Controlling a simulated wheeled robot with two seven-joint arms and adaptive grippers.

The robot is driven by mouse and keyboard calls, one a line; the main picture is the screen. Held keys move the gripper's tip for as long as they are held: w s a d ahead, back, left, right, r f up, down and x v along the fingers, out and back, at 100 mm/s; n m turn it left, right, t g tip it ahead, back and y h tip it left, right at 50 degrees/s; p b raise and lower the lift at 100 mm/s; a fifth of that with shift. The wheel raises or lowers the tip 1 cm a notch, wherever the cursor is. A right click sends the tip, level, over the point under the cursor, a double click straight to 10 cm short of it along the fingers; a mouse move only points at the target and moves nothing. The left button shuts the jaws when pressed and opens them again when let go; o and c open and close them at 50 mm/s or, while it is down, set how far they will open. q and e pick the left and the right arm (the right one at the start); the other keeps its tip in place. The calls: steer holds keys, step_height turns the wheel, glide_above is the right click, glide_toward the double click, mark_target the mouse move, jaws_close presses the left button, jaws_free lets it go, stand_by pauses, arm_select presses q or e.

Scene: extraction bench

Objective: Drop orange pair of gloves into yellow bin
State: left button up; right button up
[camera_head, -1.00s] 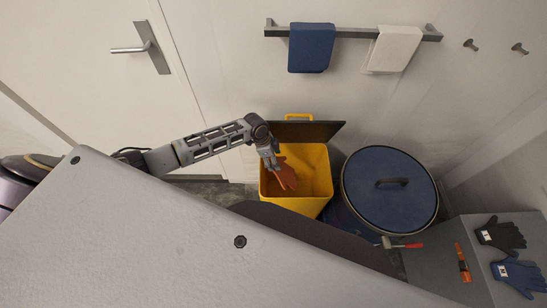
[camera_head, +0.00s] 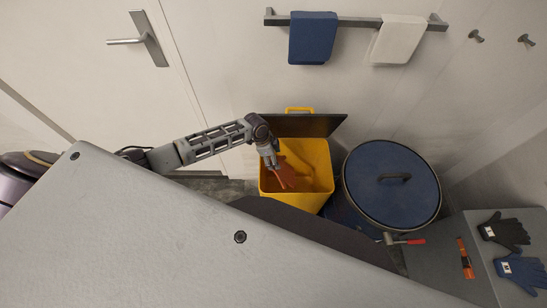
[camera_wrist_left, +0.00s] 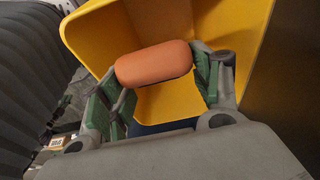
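The yellow bin (camera_head: 322,178) stands open against the wall, with its dark lid (camera_head: 318,126) tipped back. My left gripper (camera_head: 273,162) reaches in over the bin's opening from the left. It is shut on the orange gloves (camera_head: 285,178), which hang below it inside the bin's outline. In the left wrist view the orange gloves (camera_wrist_left: 153,64) appear as a rounded orange bundle between the two green-padded fingers (camera_wrist_left: 160,80), with the yellow bin wall (camera_wrist_left: 95,35) around and behind. My right gripper is not in view.
A blue-lidded drum (camera_head: 391,185) stands right of the bin. A grey bench (camera_head: 440,255) at right bears black gloves (camera_head: 504,231), blue gloves (camera_head: 520,270) and an orange tool (camera_head: 465,258). Blue and white towels hang from a rail (camera_head: 352,21) above. A large grey surface (camera_head: 150,235) fills the lower left.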

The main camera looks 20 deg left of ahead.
arm_select(q)
steer(key=o, duration=0.4)
steer(key=shift+r, duration=0.2)
steer(key=shift+v, duration=5.8)
steer(key=shift+s, duration=0.1)
